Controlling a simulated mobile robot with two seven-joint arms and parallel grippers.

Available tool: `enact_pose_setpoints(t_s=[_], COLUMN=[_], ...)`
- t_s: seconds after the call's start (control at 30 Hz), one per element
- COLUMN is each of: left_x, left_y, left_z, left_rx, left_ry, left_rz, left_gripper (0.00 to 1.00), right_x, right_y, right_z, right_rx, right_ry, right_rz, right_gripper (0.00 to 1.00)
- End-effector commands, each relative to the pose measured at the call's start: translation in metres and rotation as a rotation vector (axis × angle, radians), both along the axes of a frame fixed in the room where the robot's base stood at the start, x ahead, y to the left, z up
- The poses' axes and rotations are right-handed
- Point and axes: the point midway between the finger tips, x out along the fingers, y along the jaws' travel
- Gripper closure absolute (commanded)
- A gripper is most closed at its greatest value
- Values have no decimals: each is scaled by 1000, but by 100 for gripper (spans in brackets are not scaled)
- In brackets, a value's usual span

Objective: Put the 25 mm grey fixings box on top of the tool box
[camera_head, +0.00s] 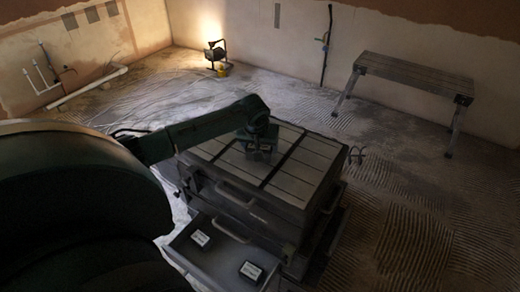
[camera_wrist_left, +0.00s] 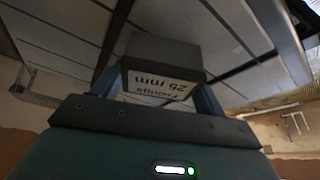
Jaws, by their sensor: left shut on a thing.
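My left gripper (camera_head: 260,151) is shut on the grey fixings box, over the top of the tool box (camera_head: 309,165). In the left wrist view the fixings box (camera_wrist_left: 162,62) sits between the two fingers of the gripper (camera_wrist_left: 155,92), and its white label reads "Fixings 25 mm", upside down. The tool box lid, with dark straps across it, lies behind the box in that view. I cannot tell whether the box touches the lid. My right gripper is not in view.
An open drawer (camera_head: 220,258) at the tool box's front holds two small dark boxes with white labels, one left (camera_head: 200,238) and one right (camera_head: 251,271). A trestle platform (camera_head: 415,75) stands back right. A work lamp (camera_head: 216,54) stands by the far wall.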

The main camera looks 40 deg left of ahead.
Motion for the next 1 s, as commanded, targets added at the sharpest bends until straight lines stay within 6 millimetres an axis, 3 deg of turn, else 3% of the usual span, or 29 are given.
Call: enact_pose_setpoints(t_s=[0.1,0.5,0.53,0.77,1.0], left_x=[0,0,0,0,0], left_y=[0,0,0,0,0], left_z=[-12,-15,-16,-16,-15], left_rx=[0,0,0,0,0], left_ry=[-2,-1,0,0,-1], left_rz=[0,0,0,0,0], left_gripper=[58,58,25,6,6], right_x=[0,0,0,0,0], right_y=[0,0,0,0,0], right_z=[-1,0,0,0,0], right_rx=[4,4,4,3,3], right_ry=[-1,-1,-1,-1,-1], right_rz=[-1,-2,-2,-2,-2], right_gripper=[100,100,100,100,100])
